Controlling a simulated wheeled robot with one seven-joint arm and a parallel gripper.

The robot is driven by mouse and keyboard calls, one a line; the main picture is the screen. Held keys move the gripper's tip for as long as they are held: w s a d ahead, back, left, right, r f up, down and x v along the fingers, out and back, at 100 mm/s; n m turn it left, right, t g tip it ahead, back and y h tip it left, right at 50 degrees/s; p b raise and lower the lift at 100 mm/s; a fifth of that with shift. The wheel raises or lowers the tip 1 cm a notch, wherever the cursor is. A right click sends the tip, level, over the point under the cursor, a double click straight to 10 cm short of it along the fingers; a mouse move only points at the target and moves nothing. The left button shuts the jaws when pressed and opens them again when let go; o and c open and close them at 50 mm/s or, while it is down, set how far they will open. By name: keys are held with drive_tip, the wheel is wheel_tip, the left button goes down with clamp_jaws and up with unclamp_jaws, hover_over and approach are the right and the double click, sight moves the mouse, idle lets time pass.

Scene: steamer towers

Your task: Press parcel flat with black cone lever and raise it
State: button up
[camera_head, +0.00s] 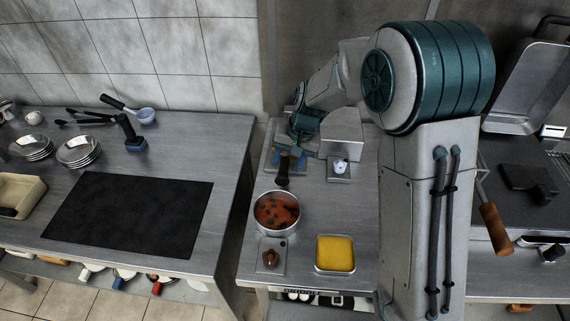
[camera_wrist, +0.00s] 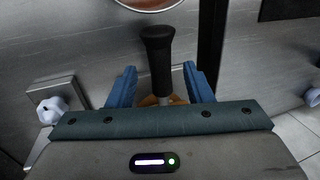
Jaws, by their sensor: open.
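The black cone lever (camera_head: 283,172) shows in the head view on the steel counter, behind a pot. In the wrist view the black cone (camera_wrist: 157,50) stands between the two blue fingers of my gripper (camera_wrist: 159,72), with an orange-brown part at its base. The fingers are open, one on each side, with visible gaps. In the head view my gripper (camera_head: 288,165) is low over the lever. A small white lump, possibly the parcel (camera_head: 340,166), rests on a steel block right of the gripper; it also shows in the wrist view (camera_wrist: 53,108). The lever's mount is partly hidden.
A pot of reddish soup (camera_head: 277,211), a yellow-filled tray (camera_head: 335,254) and a brown item on a plate (camera_head: 271,258) stand in front. A left table holds a black mat (camera_head: 130,213), bowls (camera_head: 78,150) and utensils. A gap separates the tables.

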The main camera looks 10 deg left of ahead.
drive_tip(key=shift+x, duration=1.25)
